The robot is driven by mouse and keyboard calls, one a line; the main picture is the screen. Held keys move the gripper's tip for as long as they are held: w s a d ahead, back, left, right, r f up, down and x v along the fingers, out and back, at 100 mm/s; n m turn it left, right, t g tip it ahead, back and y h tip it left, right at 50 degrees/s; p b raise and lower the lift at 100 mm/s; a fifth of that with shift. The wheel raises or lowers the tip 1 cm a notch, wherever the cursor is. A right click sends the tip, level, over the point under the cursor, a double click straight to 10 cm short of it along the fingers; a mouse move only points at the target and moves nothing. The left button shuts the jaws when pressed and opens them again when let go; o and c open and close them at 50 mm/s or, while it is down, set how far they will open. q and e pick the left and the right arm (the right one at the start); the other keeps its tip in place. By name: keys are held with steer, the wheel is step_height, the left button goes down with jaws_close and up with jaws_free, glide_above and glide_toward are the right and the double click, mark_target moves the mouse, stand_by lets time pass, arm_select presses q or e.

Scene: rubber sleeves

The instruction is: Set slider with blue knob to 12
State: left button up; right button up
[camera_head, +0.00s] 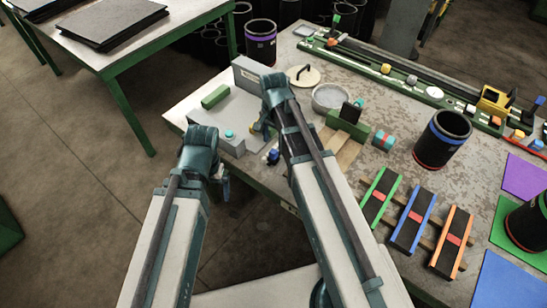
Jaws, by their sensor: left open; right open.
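I cannot tell for certain which part is the slider with the blue knob. A small blue knob-like part (273,156) is at the near table edge, just left of my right arm. A long green rail fixture (430,92) along the far side carries several small coloured knobs; a small blue piece (518,134) is near its right end. My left gripper (224,184) hangs open off the near table edge, largely hidden by its wrist. My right gripper (258,126) is open above the grey box, partly hidden by its arm, left of the blue part. Neither visibly holds anything.
A grey box (226,112) with a teal button and a green block (215,96) are at the left. Three strips with green, blue and orange edges (413,217) lie at the front right. Black sleeves (442,138) stand nearby. Coloured mats (505,285) lie at the right.

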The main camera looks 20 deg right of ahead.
mark_target(274, 151)
step_height(274, 151, down, 6)
steer(key=b, duration=0.5)
steer(key=shift+f, duration=0.25)
steer(key=shift+r, duration=0.1)
steer(key=shift+c, duration=0.3)
jaws_close()
stand_by(0.6)
